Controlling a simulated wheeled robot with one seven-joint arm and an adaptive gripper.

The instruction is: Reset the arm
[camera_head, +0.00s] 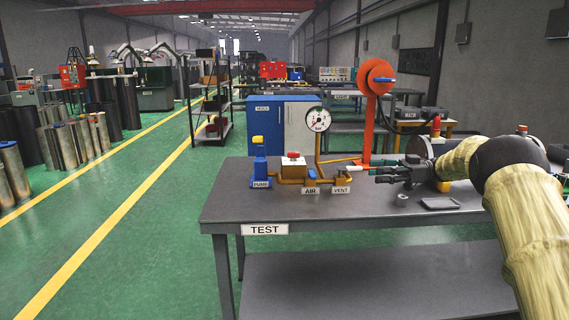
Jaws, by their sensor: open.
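My arm reaches in from the right side over the grey test table (330,221). My gripper (378,174) is black, points left and is open, with nothing seen between its fingers. It hovers over or just above the table's right half, near the vent fitting; the exact gap is hard to tell. The vent block (342,184) and its pipe are just left of the fingertips. A metal flanged cylinder (418,147) lies behind my wrist, largely hidden by my arm.
A blue pump (260,168), a white box with a red knob (294,174) and a pressure gauge (318,121) stand on the table's left half. An orange post with a reel (372,85) rises behind my gripper. A small tray (440,204) lies near the front.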

